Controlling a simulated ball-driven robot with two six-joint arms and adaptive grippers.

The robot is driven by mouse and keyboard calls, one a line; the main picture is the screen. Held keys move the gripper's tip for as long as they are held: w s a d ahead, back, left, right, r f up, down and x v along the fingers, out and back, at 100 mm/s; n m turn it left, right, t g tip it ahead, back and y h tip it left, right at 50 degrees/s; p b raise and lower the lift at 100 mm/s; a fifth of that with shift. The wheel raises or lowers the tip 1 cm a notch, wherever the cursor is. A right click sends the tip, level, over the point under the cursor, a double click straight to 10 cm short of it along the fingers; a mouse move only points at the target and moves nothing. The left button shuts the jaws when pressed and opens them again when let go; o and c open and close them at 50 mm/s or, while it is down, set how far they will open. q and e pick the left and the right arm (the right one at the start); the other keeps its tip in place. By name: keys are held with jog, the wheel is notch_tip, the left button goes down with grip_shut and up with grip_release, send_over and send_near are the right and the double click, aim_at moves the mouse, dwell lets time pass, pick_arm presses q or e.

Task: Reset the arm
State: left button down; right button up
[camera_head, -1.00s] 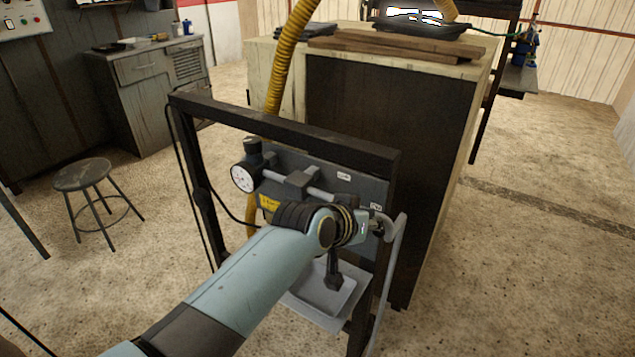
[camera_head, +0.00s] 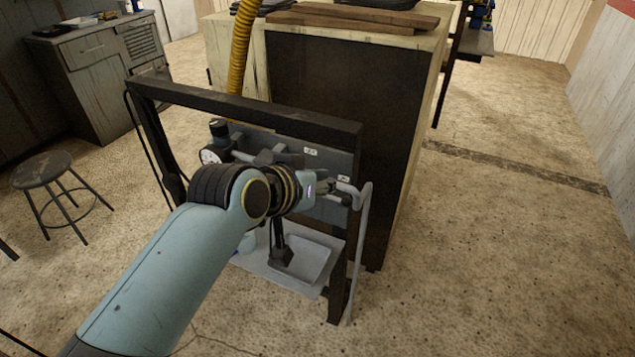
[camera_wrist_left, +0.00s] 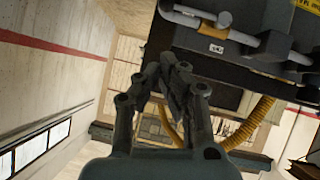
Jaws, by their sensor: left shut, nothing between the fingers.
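My left arm comes in from the lower left in the head view, its wrist in front of the panel on the dark rack frame. My left gripper (camera_head: 332,188) is small and partly hidden there, near the right end of the panel. In the left wrist view its fingers (camera_wrist_left: 175,78) are shut together with nothing between them. The grey panel (camera_wrist_left: 245,55) and its light rail (camera_wrist_left: 225,28) fill the upper right of that view, beside and beyond the fingers. I cannot tell how close the fingertips are to it. My right gripper is not in view.
The dark rack frame (camera_head: 250,112) stands before a large cabinet (camera_head: 340,130). A pale tray (camera_head: 313,262) sits low in it, and a grey hose (camera_head: 360,240) hangs at its right. A stool (camera_head: 42,170) is at left; the floor at right is clear.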

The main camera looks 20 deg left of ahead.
pick_arm(q)
jog(key=shift+v, duration=0.9)
jog(key=shift+d, duration=0.1)
